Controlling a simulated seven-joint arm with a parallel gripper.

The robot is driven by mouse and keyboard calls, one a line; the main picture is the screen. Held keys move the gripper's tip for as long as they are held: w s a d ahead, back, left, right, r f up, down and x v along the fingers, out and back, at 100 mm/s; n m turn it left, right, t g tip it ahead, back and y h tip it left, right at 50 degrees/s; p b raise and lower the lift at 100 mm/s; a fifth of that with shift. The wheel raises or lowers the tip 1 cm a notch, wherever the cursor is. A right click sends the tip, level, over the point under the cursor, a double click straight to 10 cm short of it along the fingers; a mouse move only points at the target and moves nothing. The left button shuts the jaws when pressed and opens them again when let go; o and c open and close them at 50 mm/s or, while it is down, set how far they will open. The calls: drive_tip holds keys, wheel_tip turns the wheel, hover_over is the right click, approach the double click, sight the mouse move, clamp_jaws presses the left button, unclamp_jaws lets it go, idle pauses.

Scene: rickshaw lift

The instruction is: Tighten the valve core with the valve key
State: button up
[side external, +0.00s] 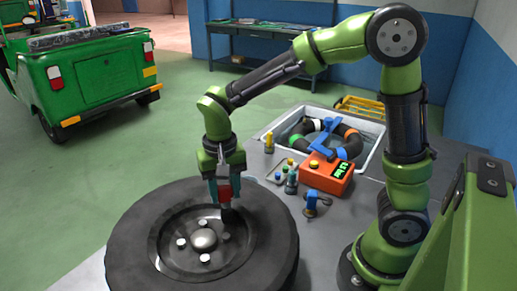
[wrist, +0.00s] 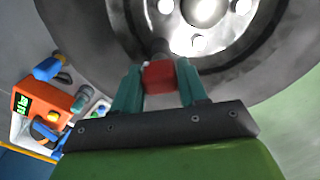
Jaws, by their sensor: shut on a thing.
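My gripper (side external: 223,194) points down over the wheel's rim and is shut on a red-handled valve key (side external: 225,190). In the wrist view the red handle (wrist: 159,78) sits between the two teal fingers of my gripper (wrist: 158,76). The key's dark lower end points to the rim near the inner edge of the tyre. I cannot tell whether it touches the valve. The black tyre (side external: 272,250) lies flat with its grey hub facing up, and it also fills the top of the wrist view (wrist: 90,30). The valve core is hidden beneath the key.
Right of the wheel are an orange box with a green display (side external: 327,174), a blue tool (side external: 311,205) and a small tray with coloured caps (side external: 282,170). Behind stands a grey water tub (side external: 372,128) holding a dark ring. A green rickshaw (side external: 95,70) stands at the back left.

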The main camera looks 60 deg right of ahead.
drive_tip(key=m, duration=0.6)
drive_tip(key=o, duration=0.9)
drive_tip(key=shift+o, duration=0.2)
